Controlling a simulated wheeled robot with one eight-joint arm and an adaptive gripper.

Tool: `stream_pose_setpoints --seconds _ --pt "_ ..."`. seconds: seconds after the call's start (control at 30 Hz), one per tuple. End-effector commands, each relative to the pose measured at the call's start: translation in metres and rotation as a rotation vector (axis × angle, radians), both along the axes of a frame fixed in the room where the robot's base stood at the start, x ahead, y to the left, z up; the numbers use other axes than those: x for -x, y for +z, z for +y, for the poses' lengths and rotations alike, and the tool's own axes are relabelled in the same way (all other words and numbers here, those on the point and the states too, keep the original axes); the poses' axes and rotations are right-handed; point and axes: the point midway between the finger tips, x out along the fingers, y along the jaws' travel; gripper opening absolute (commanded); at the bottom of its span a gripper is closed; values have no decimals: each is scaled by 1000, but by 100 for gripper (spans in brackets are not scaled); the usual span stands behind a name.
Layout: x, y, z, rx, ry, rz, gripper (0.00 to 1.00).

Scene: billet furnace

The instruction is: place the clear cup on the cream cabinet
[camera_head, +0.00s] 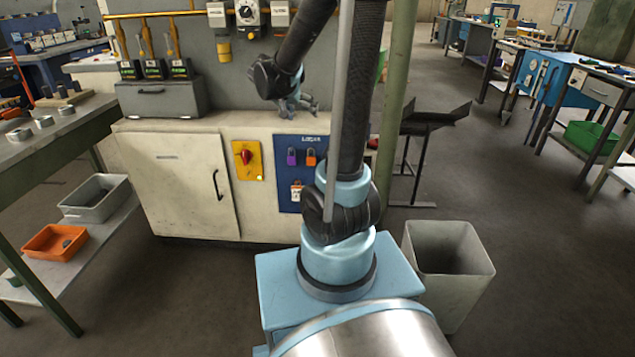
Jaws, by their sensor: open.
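The cream cabinet (185,183) stands straight ahead against the grey wall, with a black-handled door, a yellow plate with a red switch, and a blue padlock board on its front. My gripper (299,109) is open, in front of the cabinet's right part near the height of its top edge. Its fingers look small and dark, and I see nothing between them. I cannot make out a clear cup anywhere in this view. My arm hides part of the cabinet's right end.
A grey box (160,97) sits on the cabinet's left part; the top right of it looks clear. A bench stands at left, with a grey bin (95,198) and an orange bin (54,242) on its lower shelf. A wastebasket (447,265) stands right of my base.

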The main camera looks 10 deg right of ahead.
Motion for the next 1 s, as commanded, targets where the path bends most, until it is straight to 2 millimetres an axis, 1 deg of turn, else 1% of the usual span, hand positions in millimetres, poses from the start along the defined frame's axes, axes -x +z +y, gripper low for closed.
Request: stream_pose_setpoints --seconds 0.03,0.2,0.47,0.7,0.9,1.0 --pt "16 0 -6 -11 7 30 73" --pt "66 -4 -18 -50 54 134 73" --pt "142 -19 -24 -124 145 275 73" --pt "209 -38 -19 -205 251 380 73" --pt "260 -59 -8 -276 354 446 73" --pt "283 -69 0 -311 407 469 73"
